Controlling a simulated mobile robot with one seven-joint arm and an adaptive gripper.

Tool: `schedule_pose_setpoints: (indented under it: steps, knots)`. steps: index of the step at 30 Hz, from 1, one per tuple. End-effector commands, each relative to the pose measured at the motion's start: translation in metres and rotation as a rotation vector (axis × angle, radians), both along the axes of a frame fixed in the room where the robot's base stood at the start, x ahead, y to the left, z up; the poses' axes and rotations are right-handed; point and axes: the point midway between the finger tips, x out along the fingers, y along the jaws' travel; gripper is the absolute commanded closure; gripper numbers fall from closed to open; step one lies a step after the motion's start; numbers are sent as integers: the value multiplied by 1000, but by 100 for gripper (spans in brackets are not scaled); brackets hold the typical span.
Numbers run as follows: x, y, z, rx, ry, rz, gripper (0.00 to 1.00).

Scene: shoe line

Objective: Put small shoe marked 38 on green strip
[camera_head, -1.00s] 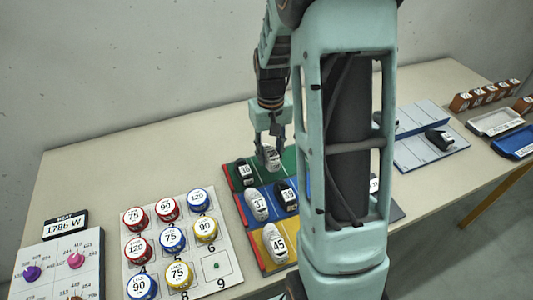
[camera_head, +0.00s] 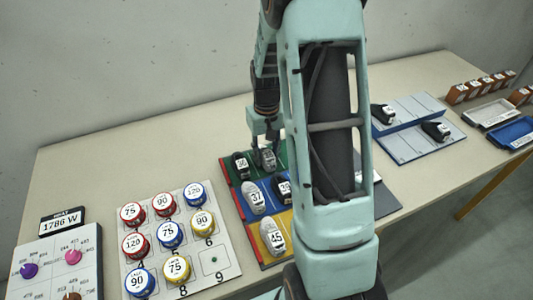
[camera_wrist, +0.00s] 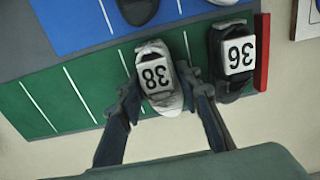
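The small grey shoe marked 38 (camera_wrist: 157,78) is between the two fingers of my gripper (camera_wrist: 159,88) in the wrist view, and the fingers close in on its sides. In the head view the same shoe (camera_head: 267,158) is at the green strip (camera_head: 283,149) at the back of the coloured board. I cannot tell whether its sole touches the strip. The green strip (camera_wrist: 95,88) also shows in the wrist view, with white dividing lines. A black shoe marked 36 (camera_head: 240,165) stands beside the grey shoe, at the strip's end.
Shoes marked 37 (camera_head: 253,197), 39 (camera_head: 283,188) and 45 (camera_head: 273,236) stand on the blue and yellow strips. A board of numbered round cans (camera_head: 170,234) is at the left. A blue-grey rack with black shoes (camera_head: 414,146) is at the right.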

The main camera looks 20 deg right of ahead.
Motion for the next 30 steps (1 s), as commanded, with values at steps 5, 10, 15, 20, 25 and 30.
schedule_pose_setpoints:
  steps: [5, 10, 15, 20, 25, 30]
  knots:
    - [0, 0, 0, 0, 1, 0, 52]
    - [0, 0, 0, 0, 1, 0, 52]
    - [0, 0, 7, 0, -1, 0, 52]
    - [1, 0, 35, -1, -5, 0, 52]
    - [1, 0, 74, -1, -5, 0, 52]
    - [1, 0, 104, -1, -4, 0, 52]
